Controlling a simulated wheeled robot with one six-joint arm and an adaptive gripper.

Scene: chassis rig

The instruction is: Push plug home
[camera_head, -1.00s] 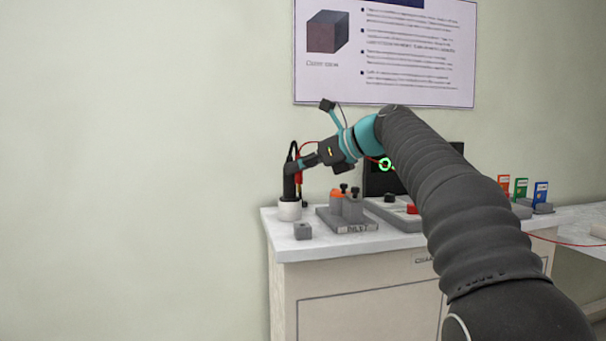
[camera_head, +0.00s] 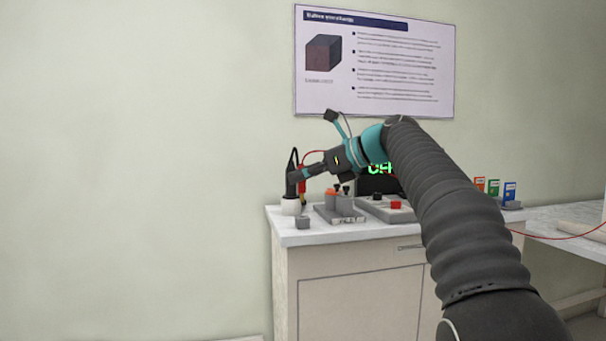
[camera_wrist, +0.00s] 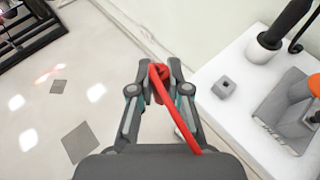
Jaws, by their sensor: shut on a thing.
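My gripper (camera_wrist: 159,72) is shut on a red plug (camera_wrist: 157,88), and a red lead runs back from it over my wrist. In the head view my gripper (camera_head: 305,172) is at the left end of the bench, beside a black upright handle in a white cup, with the red plug (camera_head: 302,184) below it. A grey fixture (camera_head: 325,214) carries an orange block (camera_head: 331,198) and black knobs. To its right a grey plate (camera_head: 374,210) bears a red block (camera_head: 395,204) and a black one. I cannot tell which part takes the plug; the wrist view shows floor beyond the fingertips.
The white cup (camera_head: 291,206) and a small grey block (camera_head: 303,222) with a hole stand near the bench's left end. A dark display (camera_head: 374,184) with green characters is partly behind my arm. Coloured cards (camera_head: 494,187) stand farther right. The bench front edge is clear.

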